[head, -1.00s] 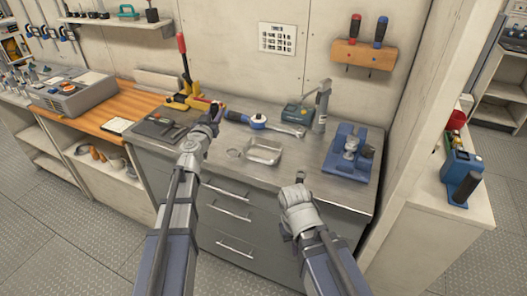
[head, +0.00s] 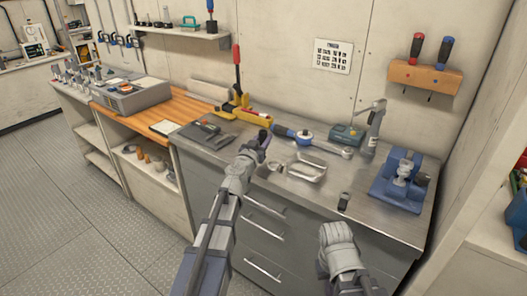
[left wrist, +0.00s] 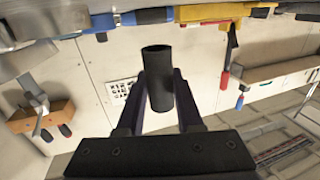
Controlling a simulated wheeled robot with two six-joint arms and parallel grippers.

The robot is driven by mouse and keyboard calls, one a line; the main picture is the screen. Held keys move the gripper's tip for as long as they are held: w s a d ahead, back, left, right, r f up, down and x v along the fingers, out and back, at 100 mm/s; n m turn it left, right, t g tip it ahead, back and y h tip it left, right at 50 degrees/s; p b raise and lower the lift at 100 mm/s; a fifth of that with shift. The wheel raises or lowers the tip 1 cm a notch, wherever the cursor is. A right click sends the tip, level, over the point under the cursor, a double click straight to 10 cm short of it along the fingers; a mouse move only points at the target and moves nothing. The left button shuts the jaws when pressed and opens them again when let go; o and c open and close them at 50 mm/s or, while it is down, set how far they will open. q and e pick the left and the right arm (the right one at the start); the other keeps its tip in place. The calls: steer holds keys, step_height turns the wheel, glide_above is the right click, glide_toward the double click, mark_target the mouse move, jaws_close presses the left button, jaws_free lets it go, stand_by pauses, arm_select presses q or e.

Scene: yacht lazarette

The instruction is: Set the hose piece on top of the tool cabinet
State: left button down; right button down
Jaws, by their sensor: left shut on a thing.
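The hose piece is a short black tube (left wrist: 158,78), clamped between the two dark fingers of my left gripper (left wrist: 160,92) in the left wrist view. In the head view my left gripper (head: 261,144) is above the front part of the tool cabinet's top, with the small dark hose piece (head: 263,134) at its tip. The tool cabinet is grey, with a bare metal top (head: 322,196) and several drawers.
A yellow-and-red tool (head: 238,103) stands at the back left. Bare metal lies between tray and vise.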

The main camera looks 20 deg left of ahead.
arm_select(q)
steer(key=shift+f+b, duration=1.65)
steer(key=shift+f, duration=0.15)
steer(key=shift+f, duration=0.1)
steer(key=shift+f, duration=0.15)
steer(key=c, duration=0.6)
jaws_free()
steer(key=shift+o, duration=0.2)
steer(key=shift+r, duration=0.3)
steer(key=s+a, duration=0.1)
steer(key=s, duration=1.1)
